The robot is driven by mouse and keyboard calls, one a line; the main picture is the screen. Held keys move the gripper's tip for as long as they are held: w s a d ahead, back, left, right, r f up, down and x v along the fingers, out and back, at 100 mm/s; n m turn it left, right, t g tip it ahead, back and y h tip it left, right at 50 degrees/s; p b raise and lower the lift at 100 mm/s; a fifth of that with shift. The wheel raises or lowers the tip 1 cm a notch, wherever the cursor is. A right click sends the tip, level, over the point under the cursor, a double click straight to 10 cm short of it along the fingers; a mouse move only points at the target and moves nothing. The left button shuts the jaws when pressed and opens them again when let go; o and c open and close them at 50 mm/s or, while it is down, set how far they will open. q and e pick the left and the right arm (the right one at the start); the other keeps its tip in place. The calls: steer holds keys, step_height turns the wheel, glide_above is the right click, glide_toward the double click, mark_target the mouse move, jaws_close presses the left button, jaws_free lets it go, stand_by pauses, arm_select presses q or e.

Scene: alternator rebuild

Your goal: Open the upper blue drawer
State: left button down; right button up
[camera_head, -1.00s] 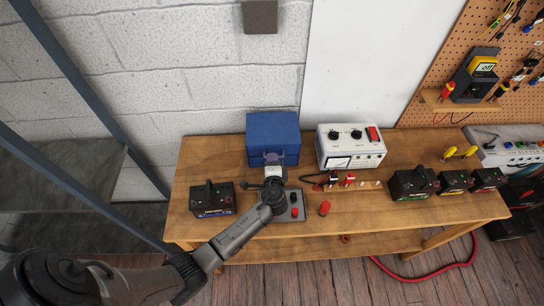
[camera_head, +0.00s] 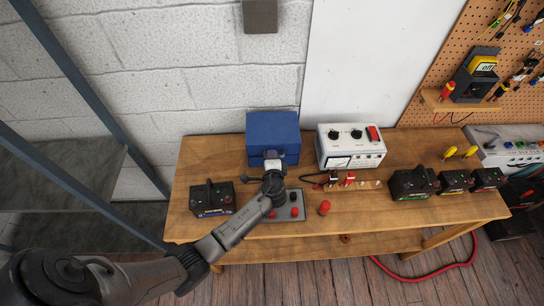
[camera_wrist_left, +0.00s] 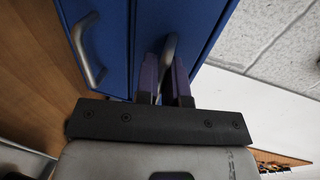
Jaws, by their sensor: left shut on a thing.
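A blue drawer cabinet (camera_head: 273,128) stands at the back left of the wooden bench, against the wall. In the left wrist view it has two drawer fronts side by side, each with a grey bar handle. The upper drawer (camera_wrist_left: 205,25) is on the right, toward the wall, and the lower drawer (camera_wrist_left: 105,15) is on the left. My left gripper (camera_head: 273,157) is at the cabinet's front. In the wrist view its fingers (camera_wrist_left: 166,80) are shut on the upper drawer handle (camera_wrist_left: 169,46), partly hiding it. The lower handle (camera_wrist_left: 84,52) is free. I see no clear gap at the upper drawer.
A black box (camera_head: 212,198) stands left of my arm. A grey plate with red and black knobs (camera_head: 294,208) lies just right of my wrist, with a red cylinder (camera_head: 324,207) beyond it. A white meter unit (camera_head: 350,148) stands close to the cabinet's right side.

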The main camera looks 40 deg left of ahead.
stand_by(0.4)
arm_select(q)
steer(key=v, duration=0.3)
steer(key=f+v, duration=0.1)
steer(key=v, duration=0.3)
steer(key=f+v, duration=0.1)
steer(key=v, duration=0.2)
steer(key=shift+s+d+f+p, duration=0.1)
steer(key=shift+s+d+p, duration=0.3)
steer(key=shift+s, duration=0.1)
steer(key=c, duration=1.3)
jaws_free()
steer(key=shift+o, duration=0.2)
